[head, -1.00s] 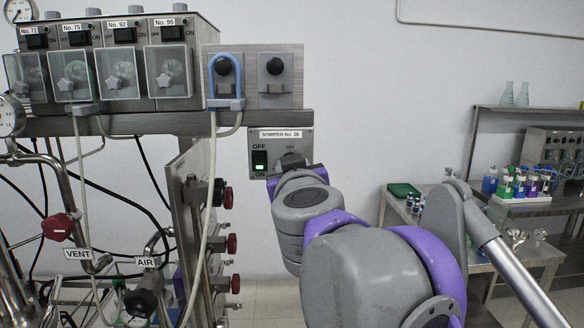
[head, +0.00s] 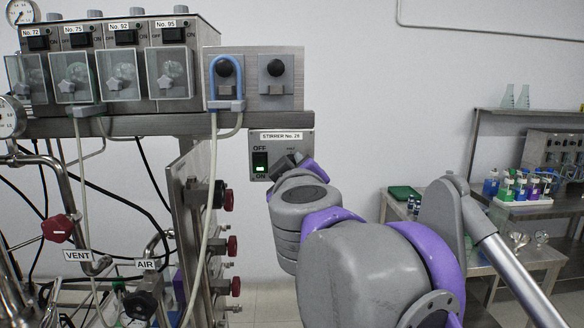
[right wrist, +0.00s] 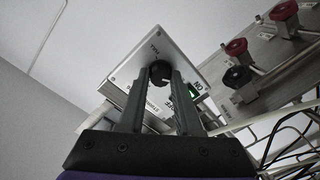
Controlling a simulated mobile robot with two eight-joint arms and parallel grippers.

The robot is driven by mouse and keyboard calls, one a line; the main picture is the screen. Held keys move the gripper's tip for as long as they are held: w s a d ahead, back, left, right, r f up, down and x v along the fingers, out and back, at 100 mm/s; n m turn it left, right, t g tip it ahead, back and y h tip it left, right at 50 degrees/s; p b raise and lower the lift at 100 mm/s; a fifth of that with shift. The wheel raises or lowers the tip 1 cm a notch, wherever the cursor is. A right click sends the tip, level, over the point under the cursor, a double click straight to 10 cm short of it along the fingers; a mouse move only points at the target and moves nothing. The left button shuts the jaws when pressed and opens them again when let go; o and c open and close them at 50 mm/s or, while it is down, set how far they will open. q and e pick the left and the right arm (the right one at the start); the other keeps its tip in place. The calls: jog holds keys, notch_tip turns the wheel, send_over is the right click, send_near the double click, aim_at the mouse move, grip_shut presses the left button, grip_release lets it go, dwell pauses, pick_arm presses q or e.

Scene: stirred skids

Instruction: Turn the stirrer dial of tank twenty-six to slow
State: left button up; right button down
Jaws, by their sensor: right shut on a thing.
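The stirrer box (head: 276,140) hangs under the metal shelf on the wall, labelled "STIRRER No. 26" as far as I can read it. Its rocker switch (head: 260,163), between OFF and ON, shows a green light. My right gripper (head: 297,161) is at the box's right half and covers most of the dial in the head view. In the right wrist view the black dial (right wrist: 160,72) sits between the two fingertips of my right gripper (right wrist: 161,77), which is shut on it. The dial's pointer setting cannot be read. My left gripper is out of view.
Left of the box are a vertical plate with red-knobbed valves (head: 230,245), a hanging hose (head: 211,180) and steel pipes. Above are numbered switch boxes with clear covers (head: 122,73) and a panel with a blue guard (head: 226,66). A bench with bottles (head: 520,190) stands right.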

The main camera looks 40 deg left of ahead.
jog(key=c, duration=0.6)
grip_release()
jog(key=shift+s, duration=0.1)
jog(key=b+v, duration=0.1)
jog(key=v, duration=0.9)
jog(key=shift+s+d+b, duration=0.25)
jog(key=shift+b, duration=0.1)
